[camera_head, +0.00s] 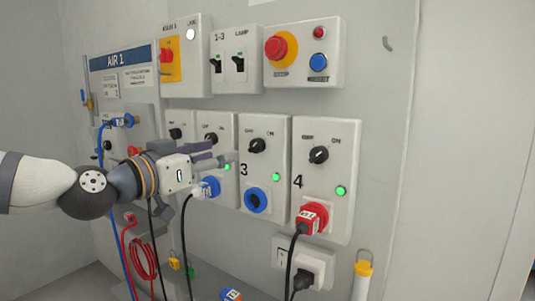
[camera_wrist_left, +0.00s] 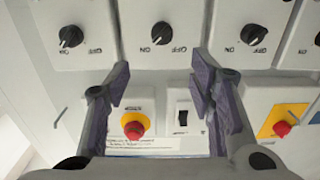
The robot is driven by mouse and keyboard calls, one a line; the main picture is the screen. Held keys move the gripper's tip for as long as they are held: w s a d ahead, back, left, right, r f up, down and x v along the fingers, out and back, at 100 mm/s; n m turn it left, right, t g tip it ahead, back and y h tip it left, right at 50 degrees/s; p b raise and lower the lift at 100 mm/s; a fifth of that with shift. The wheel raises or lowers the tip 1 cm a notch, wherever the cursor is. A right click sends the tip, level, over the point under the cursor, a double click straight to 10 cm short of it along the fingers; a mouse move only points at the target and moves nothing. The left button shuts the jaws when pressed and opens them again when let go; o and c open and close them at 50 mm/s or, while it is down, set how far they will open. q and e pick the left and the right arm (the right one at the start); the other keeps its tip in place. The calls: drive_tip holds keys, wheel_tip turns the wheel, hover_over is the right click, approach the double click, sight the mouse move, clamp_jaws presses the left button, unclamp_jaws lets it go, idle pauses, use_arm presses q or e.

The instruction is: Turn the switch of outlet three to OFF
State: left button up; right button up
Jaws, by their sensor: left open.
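The outlet three box (camera_head: 246,176) is light grey, marked "3", with a lit green lamp (camera_head: 276,177) and a blue socket (camera_head: 255,200) below. Its black rotary switch (camera_head: 257,145) appears turned toward ON. In the left wrist view, which is upside down, this switch (camera_wrist_left: 162,33) lies beyond the fingertips, roughly centred between them, its pointer toward ON. My left gripper (camera_head: 222,158) is in front of the outlet two box, left of switch three. Its fingers (camera_wrist_left: 161,82) are open, empty and apart from the switch. My right gripper is not in view.
Outlet four (camera_head: 318,155) stands to the right, with a red plug (camera_head: 312,217). A blue plug (camera_head: 208,187) with a black cable is under my gripper. Above are toggle switches (camera_head: 238,65) and a red emergency button (camera_head: 279,48). The wall to the right is bare.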

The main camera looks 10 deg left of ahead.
use_arm(q)
drive_tip(key=b, duration=0.3)
approach(252, 146)
drive_tip(key=w+d+f, duration=0.1)
drive_tip(key=w, duration=0.2)
drive_tip(key=x, duration=0.5)
drive_tip(key=shift+w+d+r, duration=0.1)
drive_tip(key=shift+w+r, duration=0.05)
drive_tip(key=shift+r, duration=0.25)
drive_tip(key=shift+w+d+r, duration=0.1)
drive_tip(key=shift+w+d, duration=0.1)
drive_tip(key=shift+w, duration=0.25)
drive_tip(key=c, duration=1.2)
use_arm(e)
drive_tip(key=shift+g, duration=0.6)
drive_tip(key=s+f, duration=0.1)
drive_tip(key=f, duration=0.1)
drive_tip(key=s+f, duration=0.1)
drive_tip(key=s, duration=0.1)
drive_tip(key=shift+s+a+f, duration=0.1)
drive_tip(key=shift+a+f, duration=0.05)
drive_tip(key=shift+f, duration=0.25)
